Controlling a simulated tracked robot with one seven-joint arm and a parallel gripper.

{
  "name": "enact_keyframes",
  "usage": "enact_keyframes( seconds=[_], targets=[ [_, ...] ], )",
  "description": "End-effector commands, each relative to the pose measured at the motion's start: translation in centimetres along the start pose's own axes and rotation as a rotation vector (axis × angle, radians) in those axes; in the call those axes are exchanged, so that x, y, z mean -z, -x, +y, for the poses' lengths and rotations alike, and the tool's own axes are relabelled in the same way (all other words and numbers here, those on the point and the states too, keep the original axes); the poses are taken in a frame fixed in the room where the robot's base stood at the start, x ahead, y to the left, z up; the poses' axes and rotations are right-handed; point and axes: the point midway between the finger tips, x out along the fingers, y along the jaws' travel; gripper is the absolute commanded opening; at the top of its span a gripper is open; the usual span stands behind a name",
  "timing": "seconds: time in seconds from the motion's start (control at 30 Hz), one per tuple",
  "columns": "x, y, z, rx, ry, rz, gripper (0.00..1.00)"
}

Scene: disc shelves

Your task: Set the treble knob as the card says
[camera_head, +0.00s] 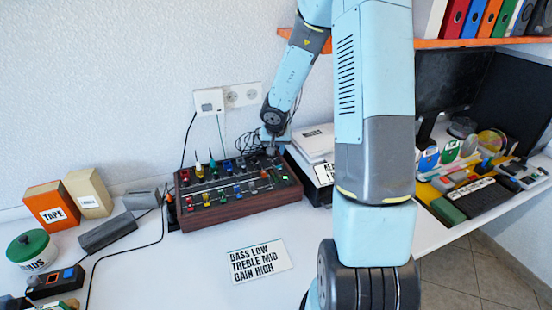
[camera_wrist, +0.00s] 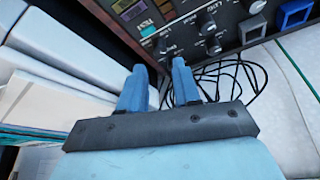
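The card (camera_head: 260,261) lies flat on the desk in front of the mixer and reads "BASS LOW, TREBLE MID, GAIN HIGH". The wood-sided mixer (camera_head: 240,213) has a dark panel with several colored faders and several knobs. Its corner shows in the wrist view, with dark knobs such as one knob (camera_wrist: 213,46) and another knob (camera_wrist: 160,47). I cannot tell which is the treble knob; the panel labels are too small and turned. My gripper (camera_head: 275,140) is over the mixer's back right corner. In the wrist view, its fingers (camera_wrist: 158,75) are apart with nothing between them.
A paper stack (camera_head: 316,145) stands right of the mixer. Black cables (camera_wrist: 243,80) lie behind it, near the wall sockets (camera_head: 241,95). A grey box (camera_head: 107,233) and an orange tape box (camera_head: 52,206) are at left. The desk around the card is clear.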

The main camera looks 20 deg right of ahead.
Motion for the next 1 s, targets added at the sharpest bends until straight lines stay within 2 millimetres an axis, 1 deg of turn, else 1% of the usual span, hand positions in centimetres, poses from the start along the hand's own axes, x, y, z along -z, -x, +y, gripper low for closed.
enact_keyframes(
  seconds=[0.03,0.3,0.6,0.8,1.0],
  targets=[
    [-0.1,-0.6,-0.1,0.000,0.004,-0.002,0.32],
    [-0.1,-3.1,-0.1,-0.001,0.003,-0.002,0.32],
    [-0.1,-5.2,-0.1,0.000,0.002,-0.001,0.32],
    [0.0,-5.9,0.0,0.000,0.001,0.000,0.32],
    [0.0,-6.1,0.0,0.000,0.001,0.000,0.32]
  ],
)
